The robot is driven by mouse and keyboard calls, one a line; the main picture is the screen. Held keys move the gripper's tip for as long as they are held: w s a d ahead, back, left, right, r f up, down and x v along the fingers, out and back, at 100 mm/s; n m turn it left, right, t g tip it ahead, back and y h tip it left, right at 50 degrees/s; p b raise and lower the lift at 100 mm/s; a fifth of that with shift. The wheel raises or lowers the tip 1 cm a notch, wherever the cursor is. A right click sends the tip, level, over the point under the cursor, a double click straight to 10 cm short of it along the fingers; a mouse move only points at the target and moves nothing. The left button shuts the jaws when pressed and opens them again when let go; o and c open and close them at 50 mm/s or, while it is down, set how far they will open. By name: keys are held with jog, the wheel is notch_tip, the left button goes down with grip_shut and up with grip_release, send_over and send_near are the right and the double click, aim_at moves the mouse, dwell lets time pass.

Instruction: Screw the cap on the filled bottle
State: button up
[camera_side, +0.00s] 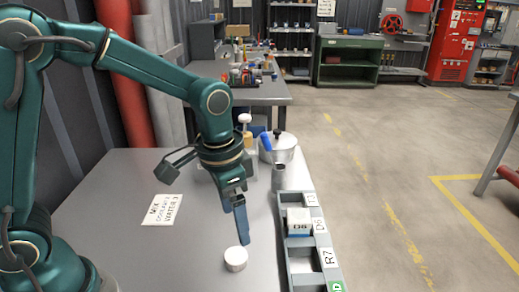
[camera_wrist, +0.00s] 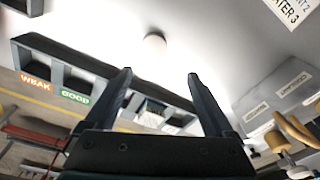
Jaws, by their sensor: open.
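A small white round piece (camera_side: 236,259), which looks like the cap, stands on the grey table near its front. It also shows in the wrist view (camera_wrist: 154,42), ahead of the fingers and between their lines. My gripper (camera_side: 242,236) points down just above and behind it in the side view. In the wrist view its two fingers (camera_wrist: 159,76) are apart with nothing between them. A grey cylinder (camera_side: 279,178) stands farther back on the table; I cannot tell whether it is the bottle. No bottle is clearly identifiable.
A grey slotted rack (camera_side: 329,259) lines the table's right edge and holds a white-and-blue box (camera_side: 298,222). A lidded pot (camera_side: 283,148) stands at the back. A paper sign (camera_side: 162,210) lies left. The table between sign and white piece is clear.

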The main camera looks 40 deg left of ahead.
jog(key=g, duration=0.1)
send_over(236, 255)
notch_tip(236, 255, down, 4)
jog(key=shift+f, duration=2.15)
